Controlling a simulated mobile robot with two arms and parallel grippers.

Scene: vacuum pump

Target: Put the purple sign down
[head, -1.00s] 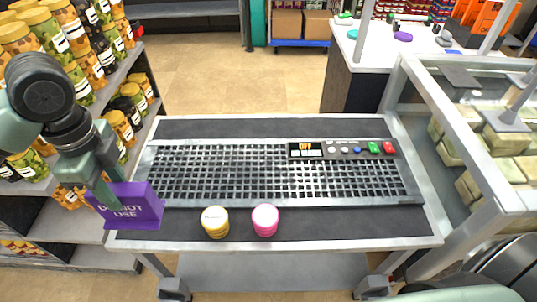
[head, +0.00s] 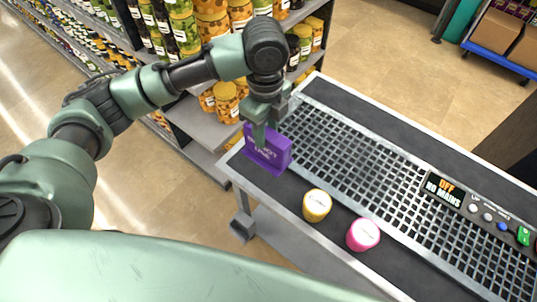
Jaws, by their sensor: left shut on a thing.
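The purple sign (head: 268,151) stands at the near left corner of the machine's dark top; white lettering shows on its face. My left gripper (head: 262,130) is shut on the sign's upper edge from above. The sign's base appears at the level of the dark border, but I cannot tell whether it touches. The machine (head: 290,190) has a black grid, a metal frame and a display reading "OFF" and "NO MAINS". My right gripper is not in view.
Shelves of jars (head: 215,50) stand close behind my left arm. Buttons (head: 500,226) line the panel at right.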

